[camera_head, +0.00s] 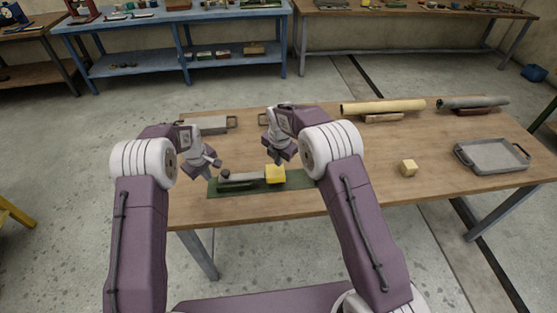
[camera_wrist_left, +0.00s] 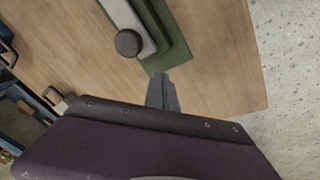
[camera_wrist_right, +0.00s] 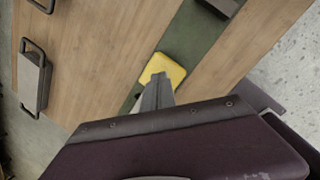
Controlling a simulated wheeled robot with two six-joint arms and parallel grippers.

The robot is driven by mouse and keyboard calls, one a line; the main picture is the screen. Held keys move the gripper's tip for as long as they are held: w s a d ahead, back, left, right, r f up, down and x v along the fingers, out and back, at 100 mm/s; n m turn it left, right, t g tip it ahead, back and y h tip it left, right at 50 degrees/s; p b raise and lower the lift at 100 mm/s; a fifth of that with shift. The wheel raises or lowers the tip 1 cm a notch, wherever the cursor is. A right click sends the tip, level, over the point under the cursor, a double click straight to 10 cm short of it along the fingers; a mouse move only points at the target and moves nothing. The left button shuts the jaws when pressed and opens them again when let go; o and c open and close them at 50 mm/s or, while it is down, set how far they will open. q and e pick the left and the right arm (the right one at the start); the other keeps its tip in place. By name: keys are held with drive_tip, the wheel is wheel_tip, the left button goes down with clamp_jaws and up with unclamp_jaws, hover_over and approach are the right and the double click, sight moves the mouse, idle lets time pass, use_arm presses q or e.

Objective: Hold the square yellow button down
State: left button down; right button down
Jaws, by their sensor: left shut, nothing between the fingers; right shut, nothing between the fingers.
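The square yellow button (camera_head: 275,174) sits on the green mat (camera_head: 215,189) near the table's front edge, at the right end of a grey bar (camera_head: 243,179). It also shows in the right wrist view (camera_wrist_right: 163,66). My right gripper (camera_head: 278,161) is shut and empty, pointing down at the button. In the right wrist view its fingertips (camera_wrist_right: 159,78) overlap the button's near edge; I cannot tell whether they touch it. My left gripper (camera_head: 216,163) is shut and empty, close to the round dark knob (camera_wrist_left: 128,42) at the bar's left end.
A small yellow cube (camera_head: 408,168) and a grey tray (camera_head: 492,165) are on the right of the table. A yellowish roll (camera_head: 382,106) and a grey roll (camera_head: 472,102) lie at the back. A grey handled block (camera_head: 207,126) stands back left. Table between mat and cube is clear.

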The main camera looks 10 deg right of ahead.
sight(279, 172)
drive_tip(key=shift+s+f, duration=0.1)
drive_tip(key=shift+f, duration=3.1)
